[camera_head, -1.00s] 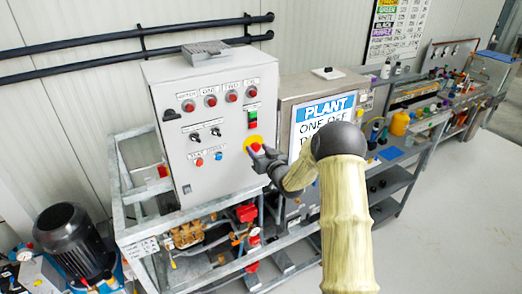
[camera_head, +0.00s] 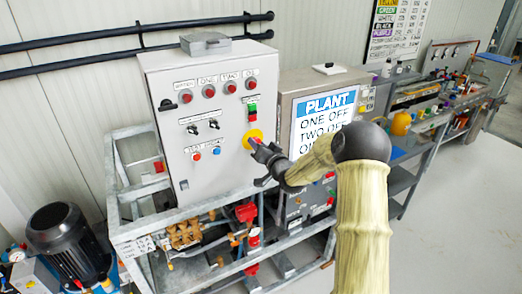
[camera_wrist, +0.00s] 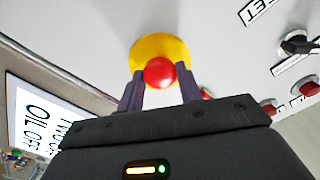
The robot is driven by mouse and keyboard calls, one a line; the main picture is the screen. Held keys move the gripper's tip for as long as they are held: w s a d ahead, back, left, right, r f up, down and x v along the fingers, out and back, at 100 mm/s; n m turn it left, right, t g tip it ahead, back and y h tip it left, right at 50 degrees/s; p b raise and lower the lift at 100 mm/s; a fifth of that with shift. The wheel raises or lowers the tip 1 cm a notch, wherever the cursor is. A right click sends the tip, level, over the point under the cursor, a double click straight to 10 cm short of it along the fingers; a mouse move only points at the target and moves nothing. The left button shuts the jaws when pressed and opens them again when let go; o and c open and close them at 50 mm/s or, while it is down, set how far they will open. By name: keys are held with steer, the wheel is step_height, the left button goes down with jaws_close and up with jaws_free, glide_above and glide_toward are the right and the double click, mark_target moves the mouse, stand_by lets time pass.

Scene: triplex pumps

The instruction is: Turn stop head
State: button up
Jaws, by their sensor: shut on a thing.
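The red stop head (camera_wrist: 160,72) sits on a round yellow disc (camera_wrist: 158,50) on the front of a grey control cabinet. In the wrist view my two dark fingers stand on either side of the head, and my gripper (camera_wrist: 160,88) is shut on it. In the head view the yellow disc (camera_head: 252,138) shows at the lower right of the cabinet (camera_head: 200,170). My gripper (camera_head: 258,146) reaches it from the lower right and covers most of the red head.
Red lamps (camera_head: 209,90), switches (camera_head: 192,130) and green and red buttons (camera_head: 252,112) sit on the same panel. A second cabinet with a blue and white PLANT sign (camera_head: 325,118) stands just right, behind my arm. A metal frame with pipes (camera_head: 150,233) is below.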

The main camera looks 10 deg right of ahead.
steer(key=o, duration=1)
steer(key=shift+d, duration=0.1)
steer(key=b+v, duration=0.6)
steer(key=v, duration=1.1)
steer(key=shift+s, duration=0.15)
